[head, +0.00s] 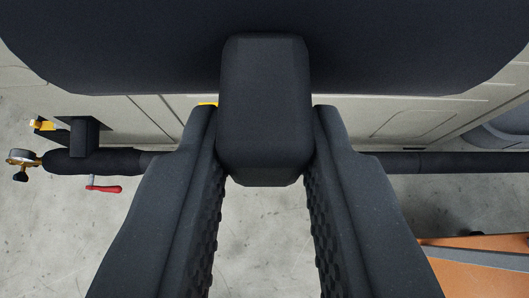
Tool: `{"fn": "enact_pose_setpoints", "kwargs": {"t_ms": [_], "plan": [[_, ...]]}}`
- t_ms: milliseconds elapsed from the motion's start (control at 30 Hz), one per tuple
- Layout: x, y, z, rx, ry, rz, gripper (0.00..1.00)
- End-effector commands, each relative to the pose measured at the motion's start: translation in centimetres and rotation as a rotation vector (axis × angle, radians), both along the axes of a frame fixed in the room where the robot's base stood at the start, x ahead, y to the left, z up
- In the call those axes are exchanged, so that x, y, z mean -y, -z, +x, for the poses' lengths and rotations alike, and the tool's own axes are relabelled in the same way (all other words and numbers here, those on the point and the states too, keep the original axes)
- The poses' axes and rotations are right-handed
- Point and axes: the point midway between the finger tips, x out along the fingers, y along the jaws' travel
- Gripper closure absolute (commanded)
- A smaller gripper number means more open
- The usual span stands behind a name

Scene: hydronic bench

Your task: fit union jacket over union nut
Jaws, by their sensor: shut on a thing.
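My gripper (265,195) points away from the camera, with its two dark fingers shut on a dark rounded block. The block seems to be the grip of the union jacket (120,50), a wide dark body with slanted lower corners that fills the top of the head view. The jacket is held close to the camera and hides much of what lies behind. The union nut cannot be made out; the middle of the dark pipe (450,162) is covered by the fingers and the block. A small yellow sliver shows beside the left fingertip; I cannot tell what it is.
At the left, the pipe line carries a thick dark sleeve (95,161) with a block on top, a gauge (20,157), a red lever (104,188) and a yellow part (42,124). An orange-brown surface (475,268) stands lower right. Bare grey floor (60,250) shows lower left.

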Motion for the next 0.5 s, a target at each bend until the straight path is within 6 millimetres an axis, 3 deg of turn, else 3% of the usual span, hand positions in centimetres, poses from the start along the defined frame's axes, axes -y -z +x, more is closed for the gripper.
{"fn": "enact_pose_setpoints", "kwargs": {"t_ms": [500], "plan": [[-0.1, -0.1, 1.8, 0.0, -0.001, 0.001, 1.0]]}}
